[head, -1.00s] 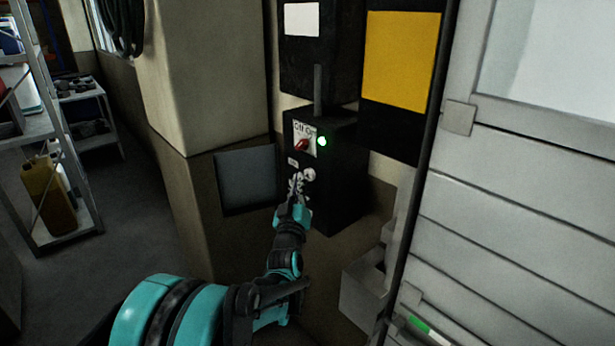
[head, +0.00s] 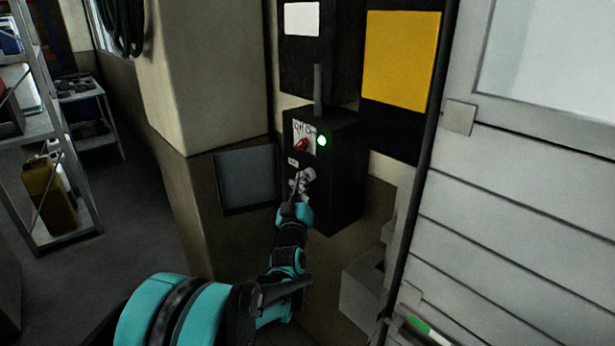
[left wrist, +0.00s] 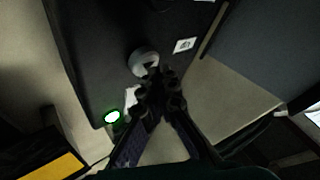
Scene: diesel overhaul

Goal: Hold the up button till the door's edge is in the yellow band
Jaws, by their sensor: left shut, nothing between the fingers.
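A black control box (head: 335,185) is fixed to the wall. Its front carries a lit green lamp (head: 321,141), a red switch (head: 302,145) and a pale round button (head: 309,174). My left gripper (head: 299,187) is shut and empty, its tips at the lower front of the box. In the left wrist view the fingertips (left wrist: 160,82) are beside the round button (left wrist: 143,62); I cannot tell whether they touch it. The button's marking is unreadable. The grey slatted door (head: 520,220) is at right. A yellow panel (head: 401,60) is on the wall beside it. My right gripper is not in view.
A grey wall panel (head: 246,178) is left of the box. A grey stepped block (head: 365,290) stands low between box and door. A shelf rack (head: 60,235) with a yellow canister (head: 48,200) stands at far left. The floor between is clear.

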